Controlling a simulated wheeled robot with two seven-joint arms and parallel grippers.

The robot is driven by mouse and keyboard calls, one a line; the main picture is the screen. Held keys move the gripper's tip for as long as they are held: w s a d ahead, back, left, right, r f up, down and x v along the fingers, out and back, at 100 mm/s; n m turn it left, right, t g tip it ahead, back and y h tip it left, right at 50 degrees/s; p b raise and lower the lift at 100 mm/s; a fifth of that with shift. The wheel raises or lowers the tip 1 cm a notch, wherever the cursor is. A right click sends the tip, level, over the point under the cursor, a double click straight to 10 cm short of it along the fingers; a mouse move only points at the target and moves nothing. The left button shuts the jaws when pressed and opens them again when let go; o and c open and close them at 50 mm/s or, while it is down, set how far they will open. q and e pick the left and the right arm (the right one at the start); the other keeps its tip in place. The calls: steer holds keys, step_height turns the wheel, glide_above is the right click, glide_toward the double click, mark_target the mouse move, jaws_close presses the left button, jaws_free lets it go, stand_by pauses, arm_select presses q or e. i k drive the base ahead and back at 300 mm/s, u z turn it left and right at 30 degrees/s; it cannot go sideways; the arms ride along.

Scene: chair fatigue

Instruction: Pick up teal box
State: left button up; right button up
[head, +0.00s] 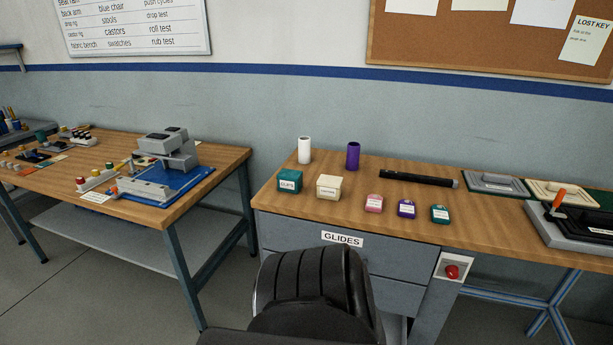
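A teal box (289,182) with a white label sits at the left front of the right-hand wooden workbench (330,215), near its left edge. A cream box (329,188) stands just to its right, apart from it. A smaller, rounded teal item (440,214) with a white label lies farther right, beside a purple one (406,209) and a pink one (374,203). Neither of my grippers shows in the head view.
A white cylinder (304,150) and a purple cylinder (353,156) stand behind the boxes. A black bar (418,179) lies at the back. A black chair (312,290) stands in front of the drawers. A second bench (215,170) is at left, with a floor gap between.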

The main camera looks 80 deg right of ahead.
mark_target(290, 181)
steer(key=z, duration=3.45)
